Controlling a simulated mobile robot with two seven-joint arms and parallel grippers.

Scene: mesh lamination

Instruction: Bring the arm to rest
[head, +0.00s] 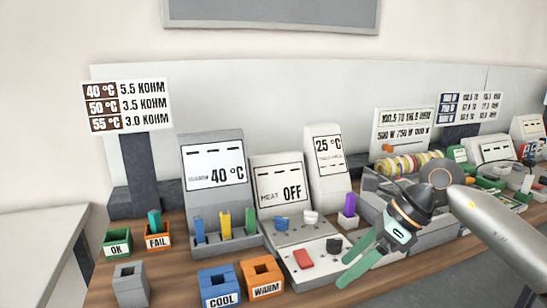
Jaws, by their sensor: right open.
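My right arm (500,228) comes in from the right edge. My left gripper is not in view.
A grey unit reading 40 °C (213,180), a unit reading OFF (280,186) and a 25 °C unit (327,170) stand on the wooden bench (185,285). OK (118,248), FAIL (157,242), COOL (221,298) and WARM (266,290) boxes stand at left and front. Equipment crowds the right.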

